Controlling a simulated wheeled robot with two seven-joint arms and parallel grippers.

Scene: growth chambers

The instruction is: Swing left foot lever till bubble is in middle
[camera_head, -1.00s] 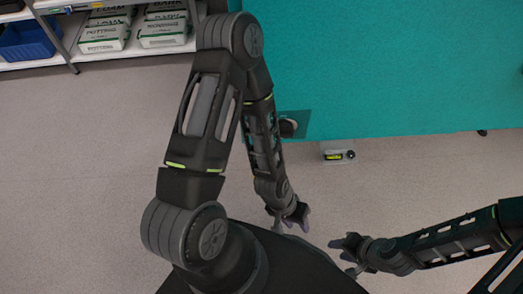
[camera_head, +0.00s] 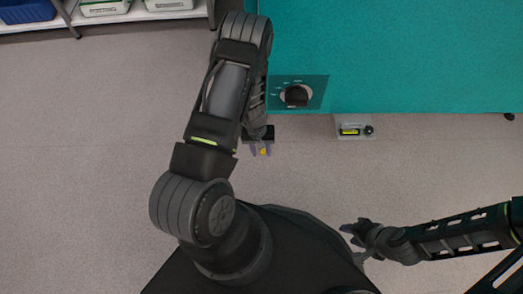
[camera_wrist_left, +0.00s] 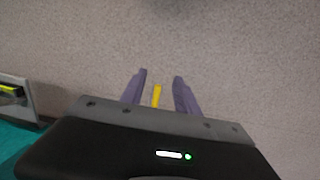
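My left gripper (camera_head: 261,151) is low over the floor beside the teal cabinet's front corner. Its purple fingers are apart in the left wrist view (camera_wrist_left: 159,80). A narrow yellow lever (camera_wrist_left: 157,96) lies between them, with a visible gap on each side. It also shows as a small yellow spot in the head view (camera_head: 264,152). The level plate (camera_head: 355,134) with a yellow-green vial (camera_head: 350,131) sits at the cabinet's lower edge. It is partly in the left wrist view (camera_wrist_left: 22,104). The bubble is too small to make out. My right gripper (camera_head: 350,238) is open and empty.
The teal cabinet (camera_head: 420,60) fills the upper right. A panel with a dark round knob (camera_head: 296,95) is near its left corner. Shelving (camera_head: 110,18) with bags and a blue bin (camera_head: 27,11) stands at upper left. The grey floor (camera_head: 90,150) is clear.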

